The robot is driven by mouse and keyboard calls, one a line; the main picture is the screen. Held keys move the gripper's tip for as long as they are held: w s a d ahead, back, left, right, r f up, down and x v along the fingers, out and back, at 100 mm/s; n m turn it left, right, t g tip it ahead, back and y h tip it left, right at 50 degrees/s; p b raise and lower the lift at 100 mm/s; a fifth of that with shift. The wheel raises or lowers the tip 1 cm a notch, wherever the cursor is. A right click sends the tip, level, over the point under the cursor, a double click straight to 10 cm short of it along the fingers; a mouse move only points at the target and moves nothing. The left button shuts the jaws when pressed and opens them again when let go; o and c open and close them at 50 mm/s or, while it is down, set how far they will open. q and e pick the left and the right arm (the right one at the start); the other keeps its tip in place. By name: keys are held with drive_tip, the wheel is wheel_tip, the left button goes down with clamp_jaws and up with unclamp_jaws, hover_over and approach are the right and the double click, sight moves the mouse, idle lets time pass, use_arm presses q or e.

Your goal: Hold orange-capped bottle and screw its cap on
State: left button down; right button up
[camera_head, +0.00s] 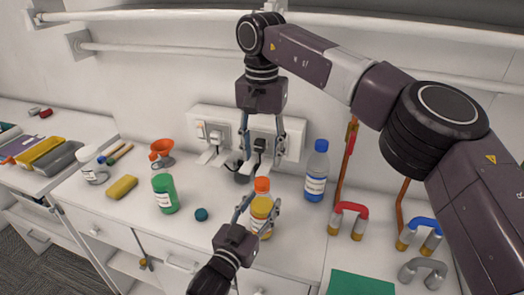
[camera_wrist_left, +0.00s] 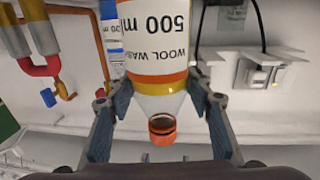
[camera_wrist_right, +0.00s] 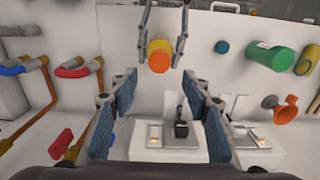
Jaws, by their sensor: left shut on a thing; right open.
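The orange-capped bottle (camera_head: 261,208), with yellow contents and a white label, stands upright on the worktop. Its orange cap (camera_head: 262,185) sits at the top; I cannot tell how tightly it is seated. My left gripper (camera_head: 258,206) is shut around the bottle from the front. In the left wrist view the bottle's label (camera_wrist_left: 160,35) and the orange cap (camera_wrist_left: 162,130) show between the fingers. My right gripper (camera_head: 264,152) is open and empty, pointing down above the cap. In the right wrist view the cap (camera_wrist_right: 159,62) lies beyond the open fingers.
A blue-capped bottle (camera_head: 316,175) stands close on the right. Wall sockets (camera_head: 210,130) with plugs are behind. Pipe bends (camera_head: 348,213) are at right.

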sight(262, 181)
drive_tip(key=shift+f, duration=4)
drive_tip(key=shift+c, duration=0.4)
